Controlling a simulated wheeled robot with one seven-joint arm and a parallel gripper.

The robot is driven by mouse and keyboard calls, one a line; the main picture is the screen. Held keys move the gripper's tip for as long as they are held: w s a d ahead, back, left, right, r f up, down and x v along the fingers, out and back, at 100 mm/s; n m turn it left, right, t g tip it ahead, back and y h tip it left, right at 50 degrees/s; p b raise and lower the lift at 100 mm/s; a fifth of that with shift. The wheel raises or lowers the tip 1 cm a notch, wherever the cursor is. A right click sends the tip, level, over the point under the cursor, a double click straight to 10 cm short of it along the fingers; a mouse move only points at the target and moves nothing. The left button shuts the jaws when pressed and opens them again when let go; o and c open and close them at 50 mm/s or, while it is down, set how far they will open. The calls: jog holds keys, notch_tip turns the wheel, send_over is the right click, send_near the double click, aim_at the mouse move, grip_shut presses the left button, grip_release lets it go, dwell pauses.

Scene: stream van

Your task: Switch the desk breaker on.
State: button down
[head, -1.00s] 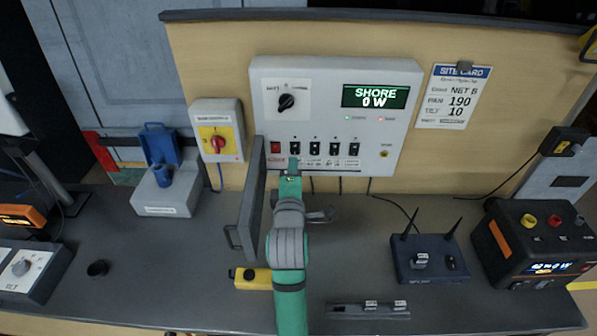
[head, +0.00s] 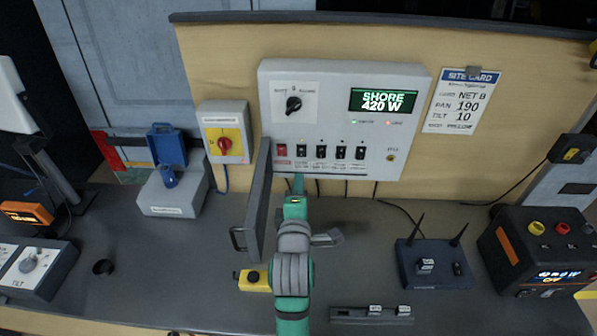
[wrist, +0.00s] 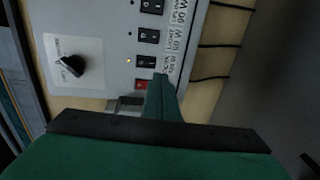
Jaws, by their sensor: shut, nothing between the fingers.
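The grey breaker panel (head: 395,165) stands at the back of the desk, its display (head: 384,101) reading "SHORE 420 W". Below are a red switch (head: 282,150) and a row of black rockers; their labels are too small to read surely in the head view. The black rocker nearest the red switch (wrist: 146,62) has a lit yellow lamp beside it in the wrist view; the lamps by the other visible rockers look unlit. My gripper (head: 298,184) is shut and empty, just below and in front of that rocker. Its fingers (wrist: 161,90) partly cover the labels in the wrist view.
The panel's open door (head: 258,205) stands out just left of my gripper. A rotary knob (head: 293,104) is at the panel's upper left. A yellow-and-red isolator (head: 225,143) hangs left. A router (head: 432,262) and a black power unit (head: 540,250) stand right.

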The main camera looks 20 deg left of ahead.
jog(key=s+d+f, duration=0.1)
jog(key=s+d, duration=0.1)
jog(key=s, duration=0.4)
jog(key=shift+s, duration=0.25)
dwell(0.3)
